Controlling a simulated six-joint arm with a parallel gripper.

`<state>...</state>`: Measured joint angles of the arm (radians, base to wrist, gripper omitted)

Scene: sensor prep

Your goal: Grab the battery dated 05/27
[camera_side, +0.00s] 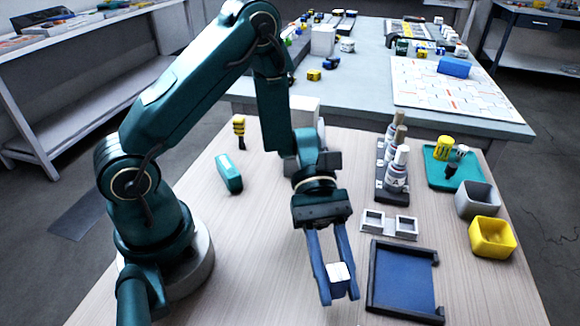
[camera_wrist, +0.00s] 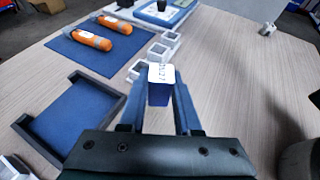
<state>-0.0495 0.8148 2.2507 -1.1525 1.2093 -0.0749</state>
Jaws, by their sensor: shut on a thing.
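My gripper (camera_side: 334,290) is shut on a small block-shaped battery (camera_side: 340,272) with a white top. In the wrist view, the battery (camera_wrist: 160,84) sits between the fingertips of my gripper (camera_wrist: 159,98). Its white face carries dark printed characters that seem to include 27; the full date is too small to read surely. Its sides look dark blue. In the side view the battery is held at the ends of the two long blue fingers, left of the blue-floored black tray (camera_side: 402,283). How high it is above the table is hard to tell.
White square holders (camera_side: 389,224) stand behind the black tray. A dark rack (camera_side: 392,190) of bottles, a teal tray (camera_side: 440,180) with small items, a grey bin (camera_side: 478,200) and a yellow bin (camera_side: 492,238) are at right. Orange cylinders (camera_wrist: 93,40) lie on a blue mat (camera_wrist: 70,45).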

